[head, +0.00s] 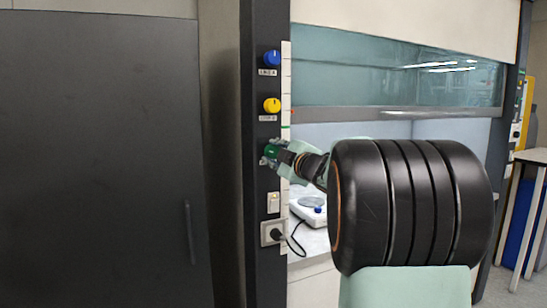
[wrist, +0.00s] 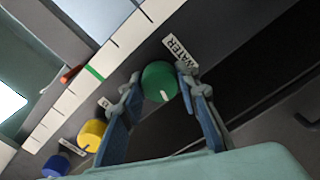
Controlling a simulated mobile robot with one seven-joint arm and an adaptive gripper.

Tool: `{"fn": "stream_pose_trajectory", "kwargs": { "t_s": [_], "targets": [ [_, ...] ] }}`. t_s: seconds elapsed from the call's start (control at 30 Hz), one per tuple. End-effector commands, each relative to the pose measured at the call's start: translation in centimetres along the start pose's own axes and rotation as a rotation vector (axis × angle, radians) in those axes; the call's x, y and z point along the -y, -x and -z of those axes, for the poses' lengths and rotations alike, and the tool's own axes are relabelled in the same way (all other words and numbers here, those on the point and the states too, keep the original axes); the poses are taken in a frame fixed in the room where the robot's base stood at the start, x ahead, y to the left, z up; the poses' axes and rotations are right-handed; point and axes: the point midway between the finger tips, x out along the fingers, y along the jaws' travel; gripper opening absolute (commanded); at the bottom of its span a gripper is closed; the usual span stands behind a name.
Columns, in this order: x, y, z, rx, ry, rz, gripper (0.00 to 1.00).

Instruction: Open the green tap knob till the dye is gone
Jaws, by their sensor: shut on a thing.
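The green tap knob (head: 270,151) sits on the dark post of the fume hood, below the yellow and blue knobs. In the wrist view the green knob (wrist: 159,82) lies between my two fingertips, with a pale pointer mark at its lower edge and a "WATER" label (wrist: 180,50) beside it. My gripper (head: 272,154) is at the knob in the head view, and it also shows in the wrist view (wrist: 157,84), shut on the knob. No dye can be made out in either view.
The yellow knob (head: 272,105) and blue knob (head: 271,58) are above on the same post. A switch (head: 273,202) and a plugged socket (head: 271,233) are below. A white device (head: 310,210) stands inside the hood, partly hidden by my arm. A dark cabinet (head: 100,160) fills the left.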

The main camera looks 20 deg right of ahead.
Motion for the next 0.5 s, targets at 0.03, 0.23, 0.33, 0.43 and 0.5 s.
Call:
{"fn": "stream_pose_trajectory", "kwargs": {
  "t_s": [0.03,0.23,0.33,0.43,0.5],
  "targets": [
    [0.1,0.01,-0.08,0.001,0.014,0.0,0.05],
    [0.04,0.01,-0.04,0.001,0.047,0.001,0.05],
    [0.03,0.0,-0.03,0.001,0.051,0.001,0.05],
    [0.02,0.0,-0.02,0.001,0.052,0.001,0.05],
    [0.02,0.0,-0.02,0.001,0.051,0.001,0.05]
  ]
}}
